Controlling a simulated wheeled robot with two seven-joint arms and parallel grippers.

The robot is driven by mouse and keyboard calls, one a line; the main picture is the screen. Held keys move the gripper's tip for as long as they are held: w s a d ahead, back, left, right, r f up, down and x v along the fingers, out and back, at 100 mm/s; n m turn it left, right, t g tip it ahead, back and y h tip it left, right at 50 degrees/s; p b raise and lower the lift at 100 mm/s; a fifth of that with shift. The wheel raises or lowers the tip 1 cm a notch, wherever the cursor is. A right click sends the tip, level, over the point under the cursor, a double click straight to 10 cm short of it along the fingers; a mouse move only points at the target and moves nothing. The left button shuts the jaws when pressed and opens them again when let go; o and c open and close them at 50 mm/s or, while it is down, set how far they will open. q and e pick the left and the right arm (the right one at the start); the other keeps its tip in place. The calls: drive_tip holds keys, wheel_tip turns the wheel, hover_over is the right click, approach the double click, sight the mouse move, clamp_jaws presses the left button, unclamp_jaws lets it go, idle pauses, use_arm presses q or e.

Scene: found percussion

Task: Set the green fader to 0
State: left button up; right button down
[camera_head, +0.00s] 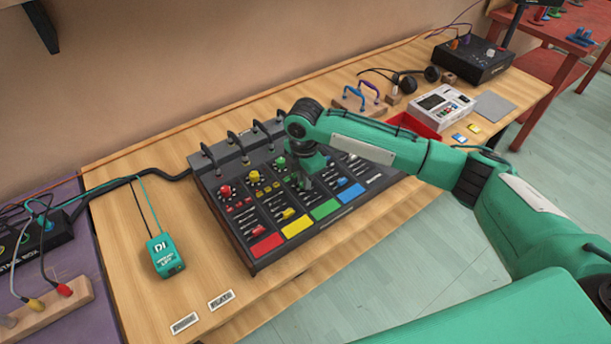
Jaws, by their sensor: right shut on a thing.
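A dark mixer (238,217) with coloured channels lies on the wooden table. Its green channel has a green knob (280,162) near the back and a green pad (325,209) at the front edge. My right gripper (307,184) reaches down from above onto the green channel, between the knob and the pad. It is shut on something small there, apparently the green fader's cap. The fingers and wrist hide the cap, so its exact position along the slot cannot be read. My left gripper is not in view.
Red (266,244), yellow (297,226) and blue (351,191) pads flank the green one. A teal DI box (165,256) stands at left. A white device (441,107), a red tray (414,125) and headphones (408,83) lie at right. The table's front left is mostly clear.

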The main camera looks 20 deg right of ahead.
drive_tip(key=c, duration=1.5)
unclamp_jaws()
drive_tip(key=shift+o, duration=0.2)
drive_tip(key=shift+r, duration=0.1)
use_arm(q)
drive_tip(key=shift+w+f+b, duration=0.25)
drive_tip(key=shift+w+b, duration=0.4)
use_arm(e)
wheel_tip(320, 180, up, 14)
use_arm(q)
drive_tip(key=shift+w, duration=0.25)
use_arm(e)
drive_tip(key=shift+f, duration=0.2)
